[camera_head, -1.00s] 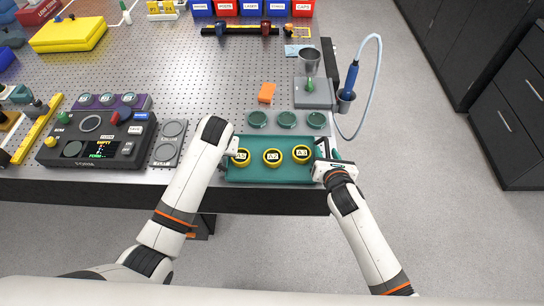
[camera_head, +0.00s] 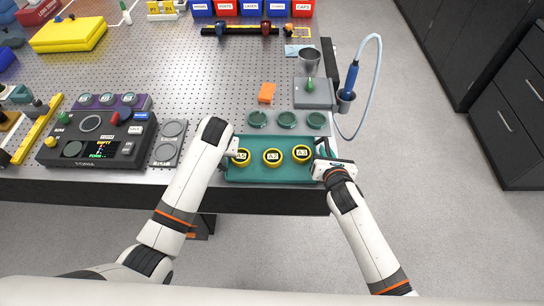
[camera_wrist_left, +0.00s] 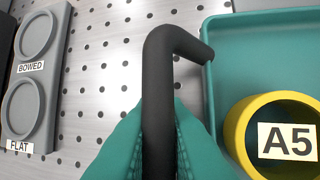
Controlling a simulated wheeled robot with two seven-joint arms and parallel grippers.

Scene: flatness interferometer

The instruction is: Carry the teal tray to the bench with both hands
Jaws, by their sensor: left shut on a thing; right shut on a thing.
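The teal tray (camera_head: 270,176) is at the front edge of the perforated bench (camera_head: 215,70); whether it rests fully on the top I cannot tell. It holds three yellow rings, A5 (camera_head: 241,157), A2 (camera_head: 273,157) and A3 (camera_head: 301,154). My left gripper (camera_head: 233,147) is at the tray's left end. In the left wrist view its teal fingers (camera_wrist_left: 160,135) are shut on a black bent handle (camera_wrist_left: 176,42) joined to the tray wall. My right gripper (camera_head: 322,153) is shut at the tray's right end, on the handle there, which is mostly hidden.
A strip with several green round seats (camera_head: 287,120) lies just behind the tray. The BOWED/FLAT holder (camera_head: 168,142) and a dark control console (camera_head: 97,138) stand to the left. A grey stand (camera_head: 314,93) and a blue tool with a cable (camera_head: 350,82) are behind right.

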